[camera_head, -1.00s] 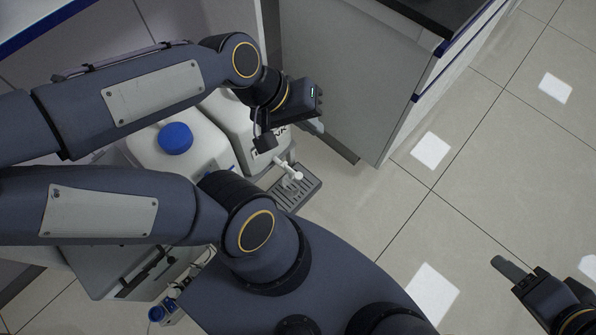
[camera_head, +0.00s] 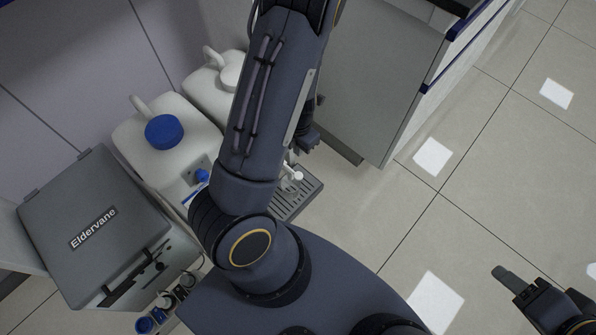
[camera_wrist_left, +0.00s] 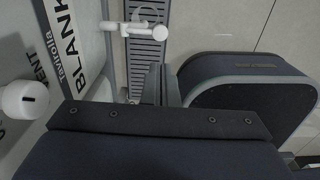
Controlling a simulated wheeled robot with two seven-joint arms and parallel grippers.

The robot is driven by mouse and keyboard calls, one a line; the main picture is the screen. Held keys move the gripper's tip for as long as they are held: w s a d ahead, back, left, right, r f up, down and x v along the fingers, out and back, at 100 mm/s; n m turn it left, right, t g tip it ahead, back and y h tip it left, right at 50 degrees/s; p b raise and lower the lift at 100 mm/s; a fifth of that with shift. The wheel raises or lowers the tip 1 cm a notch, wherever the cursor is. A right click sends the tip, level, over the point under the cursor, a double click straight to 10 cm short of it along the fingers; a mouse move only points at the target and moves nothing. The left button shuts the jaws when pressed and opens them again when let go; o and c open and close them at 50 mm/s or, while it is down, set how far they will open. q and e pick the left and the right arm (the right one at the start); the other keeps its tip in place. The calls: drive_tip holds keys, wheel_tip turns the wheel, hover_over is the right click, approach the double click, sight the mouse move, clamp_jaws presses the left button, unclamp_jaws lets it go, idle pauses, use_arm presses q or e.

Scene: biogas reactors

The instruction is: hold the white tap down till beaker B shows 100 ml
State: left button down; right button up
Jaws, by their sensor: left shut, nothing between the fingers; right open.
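The white tap (camera_head: 291,173) sticks out low on the front of the rear white canister (camera_head: 205,88), over a grey slotted tray (camera_head: 306,191). In the left wrist view the white tap (camera_wrist_left: 140,28) shows beyond my fingers, with a gap between. My left gripper (camera_head: 308,143) is shut and empty, behind the tap in the head view and partly hidden by my arm. Its fingers show in the left wrist view (camera_wrist_left: 165,85). My right gripper (camera_head: 508,279) is open and empty over the floor at lower right.
A second white canister with a blue cap (camera_head: 164,132) and a blue tap (camera_head: 200,176) stands in front. A grey Eldervane box (camera_head: 95,225) is at left, with small blue-capped bottles (camera_head: 150,322) below. A grey cabinet panel (camera_head: 375,90) stands behind; floor at right is clear.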

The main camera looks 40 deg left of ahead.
sight(298, 175)
use_arm(q)
drive_tip(key=shift+f, duration=0.1)
wheel_tip(298, 175, down, 14)
drive_tip(key=b, duration=0.8)
